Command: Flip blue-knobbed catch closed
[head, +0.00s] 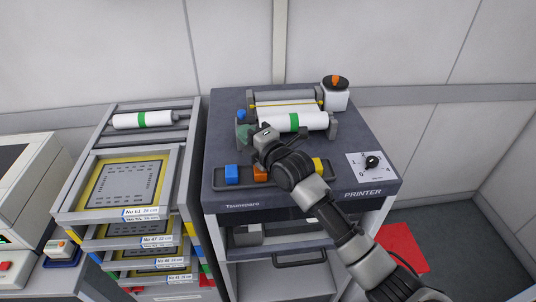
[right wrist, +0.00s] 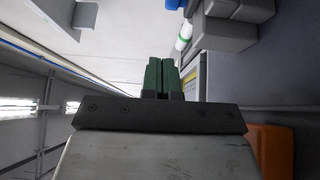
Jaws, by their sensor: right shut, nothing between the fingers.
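The blue-knobbed catch (head: 241,115) is at the left end of the roller unit on top of the printer trolley. Its blue knob is at the top of the grey end block; I cannot tell whether the catch is open or closed. In the right wrist view a bit of blue, likely the knob (right wrist: 172,4), shows at the top edge. My right gripper (head: 244,132) is just in front of and below the knob, apart from it as far as I can see. Its green fingers (right wrist: 161,76) are together and empty. My left gripper is not in view.
A white roll with a green band (head: 304,122) lies right of the catch. A tray with blue (head: 231,174), orange (head: 261,174) and yellow blocks is under my right arm. A black-lidded pot (head: 335,94) and rotary knob (head: 372,161) stand right. A stencil rack (head: 72,203) stands left.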

